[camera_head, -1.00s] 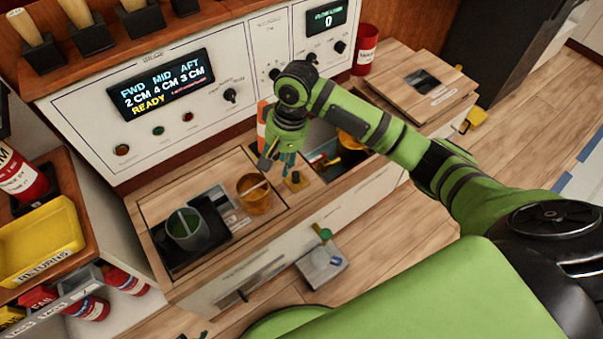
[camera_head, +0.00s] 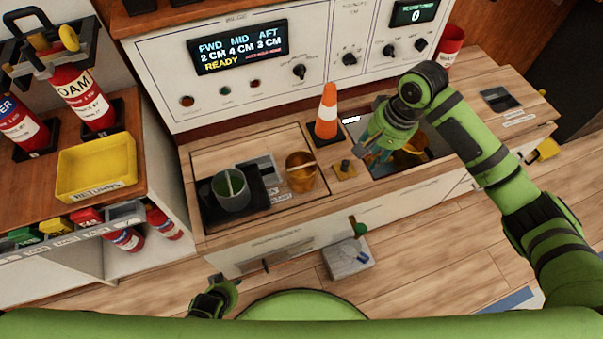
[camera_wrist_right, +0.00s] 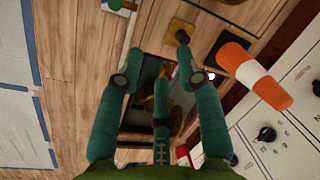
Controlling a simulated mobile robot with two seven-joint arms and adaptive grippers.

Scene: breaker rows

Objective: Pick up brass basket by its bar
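A golden, brass-coloured basket (camera_head: 412,152) sits down in a recess of the counter, partly hidden by my right gripper (camera_head: 374,146). In the right wrist view, brass-coloured parts (camera_wrist_right: 152,106) show between the gripper's spread fingers (camera_wrist_right: 159,58); the basket's bar is not clear there. The right gripper is open and empty, above the recess's left part. An orange-copper basket (camera_head: 300,176) with a pale bar stands on the counter, left of the gripper, beside a grey basket (camera_head: 230,190) with a bar. My left gripper (camera_head: 222,294) is low at the left, apart from the baskets.
An orange and white cone (camera_head: 327,112) stands behind a small brass block with a dark knob (camera_head: 345,170), close left of the recess. The control panel (camera_head: 160,70) rises behind. A yellow tray (camera_head: 97,168) and red extinguishers (camera_head: 82,98) are at left.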

